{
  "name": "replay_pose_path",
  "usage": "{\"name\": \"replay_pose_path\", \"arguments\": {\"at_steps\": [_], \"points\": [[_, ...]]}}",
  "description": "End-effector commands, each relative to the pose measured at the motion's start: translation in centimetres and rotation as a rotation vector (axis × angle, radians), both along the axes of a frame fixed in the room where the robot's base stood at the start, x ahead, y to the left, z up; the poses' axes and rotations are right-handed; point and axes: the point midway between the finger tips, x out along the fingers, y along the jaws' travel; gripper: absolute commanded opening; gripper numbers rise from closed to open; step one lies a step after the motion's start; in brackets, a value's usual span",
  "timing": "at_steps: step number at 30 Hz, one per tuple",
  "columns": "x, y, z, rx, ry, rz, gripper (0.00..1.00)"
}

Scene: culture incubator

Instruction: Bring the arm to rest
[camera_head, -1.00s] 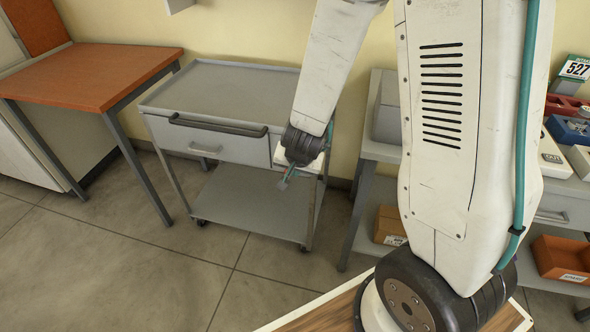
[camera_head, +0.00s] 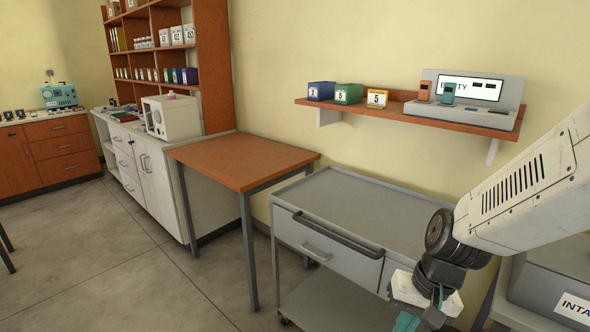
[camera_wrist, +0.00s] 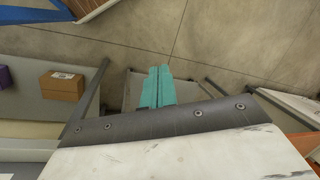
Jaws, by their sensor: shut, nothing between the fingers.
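My arm (camera_head: 525,195) reaches in from the right edge in the head view. My gripper (camera_head: 408,322) hangs at its end, at the lower right, in front of the right end of the grey cart (camera_head: 352,204). The teal fingers are partly cut off by the picture's bottom edge there. In the wrist view my gripper (camera_wrist: 157,86) shows its teal fingers side by side, shut with nothing between them. They point down over the cart and the tiled floor.
An orange-topped table (camera_head: 243,160) stands left of the cart. A wall shelf (camera_head: 400,113) with small boxes hangs above. A grey unit (camera_head: 545,285) stands at the right under my arm. A cardboard box (camera_wrist: 62,86) lies at the left in the wrist view.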

Motion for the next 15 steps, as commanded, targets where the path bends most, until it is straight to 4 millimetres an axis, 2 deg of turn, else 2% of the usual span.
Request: {"name": "replay_pose_path", "arguments": {"at_steps": [1, 6, 12, 15], "points": [[-1.2, -0.4, 2.0, -0.011, 0.003, 0.044, 0.0], [-5.9, -2.6, 7.5, -0.089, 0.037, 0.166, 0.0], [-10.4, -5.5, 12.7, -0.21, 0.003, 0.225, 0.0], [-11.5, -6.3, 14.4, -0.25, -0.053, 0.226, 0.0]]}}
